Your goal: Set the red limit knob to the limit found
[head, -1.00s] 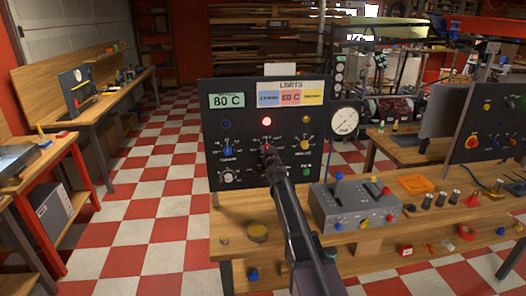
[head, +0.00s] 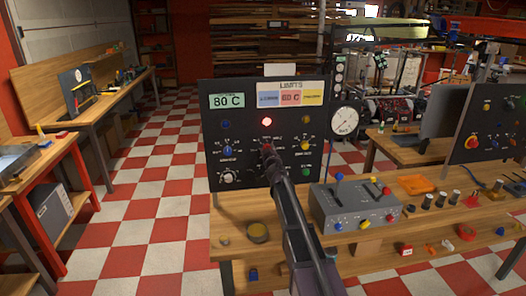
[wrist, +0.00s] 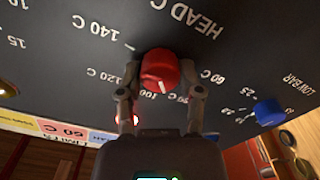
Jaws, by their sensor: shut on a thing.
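The red limit knob (wrist: 160,72) sits on the black panel under the heading HEAD C, upside down in the wrist view. My gripper (wrist: 160,88) is shut on it, one finger on each side. The knob's white mark points to the lower side, around the 80 C and 100 labels; I cannot tell the exact setting. In the head view my gripper (head: 268,150) hides most of the knob. The LIMITS card (head: 290,95) has a red field that reads 60 C. A green display (head: 227,101) reads 80 C.
A red lamp (head: 267,121) glows above the knob. The blue knob (head: 227,151) and yellow knob (head: 305,145) flank it on the panel. A round gauge (head: 344,120) stands at the panel's right. A grey switch box (head: 355,208) sits on the bench to the right.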

